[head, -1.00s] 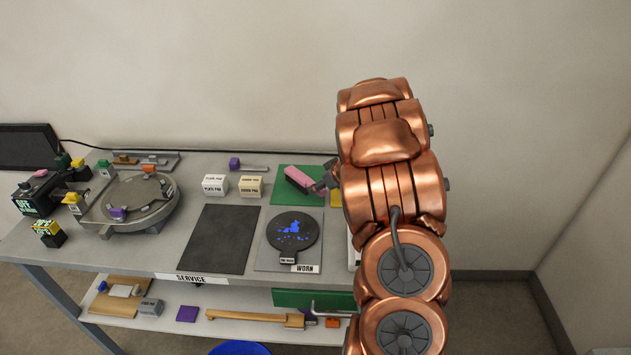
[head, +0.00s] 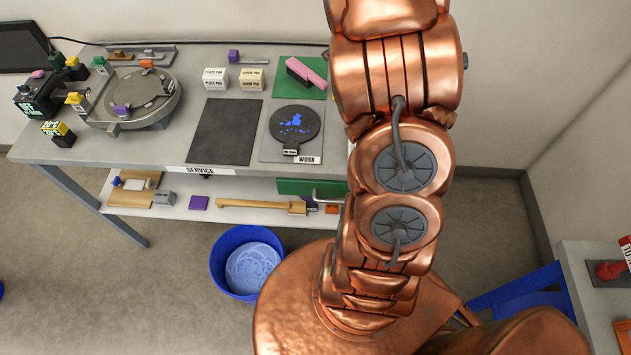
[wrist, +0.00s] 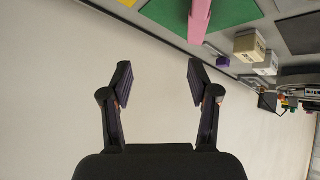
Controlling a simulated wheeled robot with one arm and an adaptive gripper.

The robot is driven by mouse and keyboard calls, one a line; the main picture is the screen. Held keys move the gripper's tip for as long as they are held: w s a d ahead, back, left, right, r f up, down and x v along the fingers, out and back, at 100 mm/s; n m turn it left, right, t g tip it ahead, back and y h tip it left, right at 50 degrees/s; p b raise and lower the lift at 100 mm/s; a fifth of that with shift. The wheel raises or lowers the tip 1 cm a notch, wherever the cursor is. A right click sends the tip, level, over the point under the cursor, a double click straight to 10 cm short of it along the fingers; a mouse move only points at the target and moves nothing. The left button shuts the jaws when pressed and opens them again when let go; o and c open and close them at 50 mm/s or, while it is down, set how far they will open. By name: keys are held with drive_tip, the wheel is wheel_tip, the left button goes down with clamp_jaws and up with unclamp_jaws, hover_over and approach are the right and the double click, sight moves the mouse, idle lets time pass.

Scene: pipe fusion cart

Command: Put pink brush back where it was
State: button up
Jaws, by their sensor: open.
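The pink brush (head: 308,72) lies on the green mat (head: 287,91) at the back of the cart top, slanting, with a dark part along its lower side. In the wrist view the pink brush (wrist: 199,18) shows at the top edge, cut off by the frame, against the green mat (wrist: 240,10). My gripper (wrist: 158,75) is open and empty, apart from the brush, with bare wall between its fingers. In the head view my gripper is out of sight, and my arm covers the area right of the brush.
A worn plate (head: 293,126) with blue marks and a dark pad (head: 226,132) lie in front of the mat. White and cream blocks (head: 215,78) stand left of it. A round grey device (head: 133,97) is farther left. A blue bucket (head: 246,262) stands on the floor.

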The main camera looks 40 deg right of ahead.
drive_tip(key=s+a+r+m+g+h, duration=0.3)
drive_tip(key=s+a+r+h, duration=0.15)
drive_tip(key=s+r, duration=0.45)
drive_tip(key=s+a+f+n+g+y, duration=0.2)
drive_tip(key=s+a+g+y, duration=0.5)
drive_tip(key=s+a, duration=1.9)
drive_tip(key=a, duration=0.4)
drive_tip(key=shift+s+n, duration=0.15)
drive_tip(key=shift+n, duration=0.25)
